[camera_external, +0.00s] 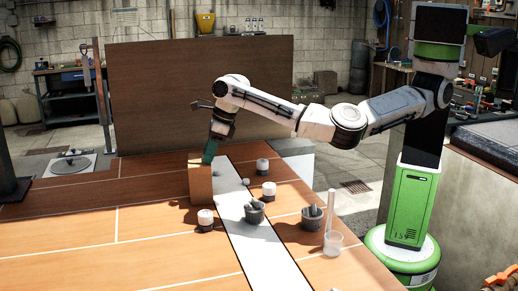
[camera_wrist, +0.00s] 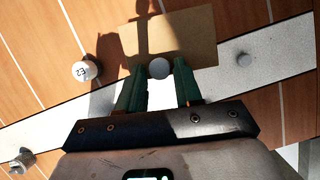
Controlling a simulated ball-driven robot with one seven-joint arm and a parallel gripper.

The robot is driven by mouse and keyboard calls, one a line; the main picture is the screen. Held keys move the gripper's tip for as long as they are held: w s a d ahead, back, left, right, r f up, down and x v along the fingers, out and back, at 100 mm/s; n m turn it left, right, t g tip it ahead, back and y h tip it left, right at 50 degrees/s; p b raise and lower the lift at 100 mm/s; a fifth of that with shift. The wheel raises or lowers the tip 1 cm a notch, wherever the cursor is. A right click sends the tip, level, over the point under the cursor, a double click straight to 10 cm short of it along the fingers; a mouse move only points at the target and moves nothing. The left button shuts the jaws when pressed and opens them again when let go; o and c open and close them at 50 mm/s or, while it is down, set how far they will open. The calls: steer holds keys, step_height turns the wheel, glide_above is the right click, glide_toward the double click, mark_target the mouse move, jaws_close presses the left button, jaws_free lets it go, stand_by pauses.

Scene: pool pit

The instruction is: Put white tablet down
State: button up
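My gripper (camera_wrist: 159,68) has green fingers and points down beside the top of a tan box. In the wrist view a round white tablet (camera_wrist: 158,69) sits between the fingertips, which appear closed on it. It overlaps the near edge of the tan box (camera_wrist: 190,32). In the external view my gripper (camera_external: 210,152) is at the upper right edge of the box (camera_external: 200,184); the held tablet is not distinguishable there. Another small round white piece (camera_wrist: 244,60) lies on the white strip (camera_wrist: 285,62), right of my gripper.
The left of the wooden table (camera_external: 100,235) is mostly clear.

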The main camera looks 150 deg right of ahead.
steer(key=shift+o, duration=1.2)
steer(key=shift+r, duration=0.1)
steer(key=b+v, duration=0.2)
steer(key=v, duration=1)
steer(key=shift+o, duration=0.6)
steer(key=shift+a, duration=0.1)
